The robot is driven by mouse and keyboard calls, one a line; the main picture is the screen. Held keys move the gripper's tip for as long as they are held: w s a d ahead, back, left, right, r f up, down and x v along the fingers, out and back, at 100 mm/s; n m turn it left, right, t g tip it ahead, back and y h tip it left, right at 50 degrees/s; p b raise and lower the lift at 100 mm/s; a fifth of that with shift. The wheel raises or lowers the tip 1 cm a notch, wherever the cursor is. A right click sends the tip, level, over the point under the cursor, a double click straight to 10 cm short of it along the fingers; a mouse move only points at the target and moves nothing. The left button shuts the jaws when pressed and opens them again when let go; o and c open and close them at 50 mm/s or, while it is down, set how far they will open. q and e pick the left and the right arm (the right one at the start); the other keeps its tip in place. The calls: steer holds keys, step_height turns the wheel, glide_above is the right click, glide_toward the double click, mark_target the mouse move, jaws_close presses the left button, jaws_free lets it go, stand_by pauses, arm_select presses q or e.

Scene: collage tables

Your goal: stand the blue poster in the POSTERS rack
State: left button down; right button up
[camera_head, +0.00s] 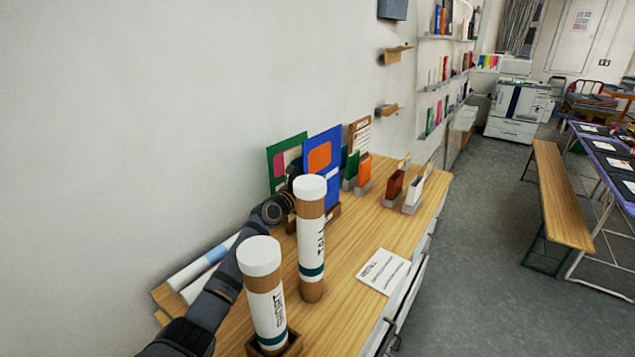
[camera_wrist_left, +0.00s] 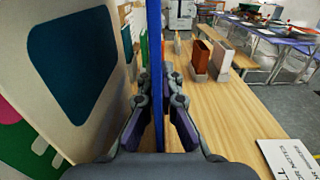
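The blue poster (camera_head: 334,148), with an orange patch, is upright near the wall behind the cardboard tubes. In the left wrist view it shows edge-on as a thin blue strip (camera_wrist_left: 156,40). My left gripper (camera_wrist_left: 157,85) has a finger on each side of this strip and looks shut on it. In the head view a tall tube largely hides that gripper and part of the poster. A wooden base (camera_head: 334,212) shows low beside the poster; I cannot read a POSTERS label or tell whether the poster touches it. My right gripper is not in view.
A green poster (camera_head: 273,168) stands left of the blue one. Small racks with books (camera_head: 393,186) are to the right. A white card (camera_head: 384,271) lies on the wooden counter (camera_head: 345,320).

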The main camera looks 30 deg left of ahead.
arm_select(q)
steer(key=shift+f, duration=0.15)
steer(key=shift+f+b, duration=0.8)
steer(key=shift+f, duration=0.35)
steer(key=shift+f+b, duration=0.9)
steer(key=shift+f, duration=0.2)
steer(key=c, duration=2)
jaws_free()
steer(key=shift+c, duration=0.2)
